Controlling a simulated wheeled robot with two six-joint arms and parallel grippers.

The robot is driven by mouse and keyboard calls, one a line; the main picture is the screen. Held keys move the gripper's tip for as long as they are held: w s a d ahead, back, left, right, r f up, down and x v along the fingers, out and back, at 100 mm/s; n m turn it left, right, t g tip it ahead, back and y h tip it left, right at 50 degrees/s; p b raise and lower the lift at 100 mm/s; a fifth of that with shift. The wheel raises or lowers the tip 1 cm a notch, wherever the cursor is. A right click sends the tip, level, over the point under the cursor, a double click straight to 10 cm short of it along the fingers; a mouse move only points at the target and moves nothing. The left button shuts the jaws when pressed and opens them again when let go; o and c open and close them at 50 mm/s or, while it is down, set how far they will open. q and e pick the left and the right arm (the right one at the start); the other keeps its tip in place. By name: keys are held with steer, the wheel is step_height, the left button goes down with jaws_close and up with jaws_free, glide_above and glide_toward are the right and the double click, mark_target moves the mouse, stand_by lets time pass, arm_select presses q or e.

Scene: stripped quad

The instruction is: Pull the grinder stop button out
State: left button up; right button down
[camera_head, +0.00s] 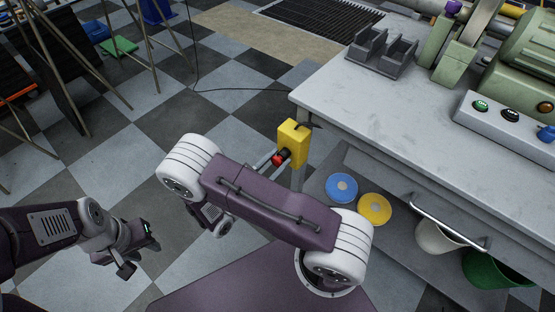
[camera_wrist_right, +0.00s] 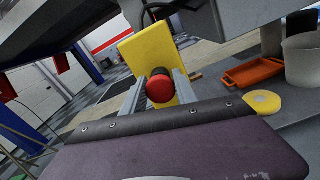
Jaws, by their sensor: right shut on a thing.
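The grinder stop button (camera_head: 280,158) is a red knob on the front of a yellow box (camera_head: 293,141) at the bench's near left corner. It also shows in the right wrist view (camera_wrist_right: 160,87), in front of the yellow box (camera_wrist_right: 153,48). My right gripper (camera_head: 277,157) has its two grey fingers on either side of the red knob, shut on it; my right arm hides part of the fingers in the head view. In the right wrist view the fingers (camera_wrist_right: 160,90) flank the knob. My left gripper (camera_head: 139,257) hangs over the floor at lower left, away from the button; its finger gap is unclear.
The grey bench (camera_head: 385,100) carries a green grinder (camera_head: 525,55), a control panel (camera_head: 510,118) with buttons, and a grey holder (camera_head: 382,52). Below are blue (camera_head: 341,187) and yellow discs (camera_head: 374,208) on a shelf, and bins (camera_head: 490,268). The checkered floor on the left is mostly free.

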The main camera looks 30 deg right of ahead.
stand_by(0.4)
steer(key=shift+s+a+r+p, duration=0.15)
steer(key=shift+a+p, duration=0.25)
steer(key=shift+p, duration=0.1)
steer(key=shift+a, duration=0.15)
steer(key=shift+f, duration=0.2)
steer(key=c, duration=0.9)
jaws_free()
steer(key=shift+c, duration=0.2)
steer(key=shift+s+a, duration=0.1)
steer(key=shift+a, duration=0.05)
steer(key=p+v, duration=0.1)
steer(key=v, duration=0.8)
steer(key=shift+p, duration=0.4)
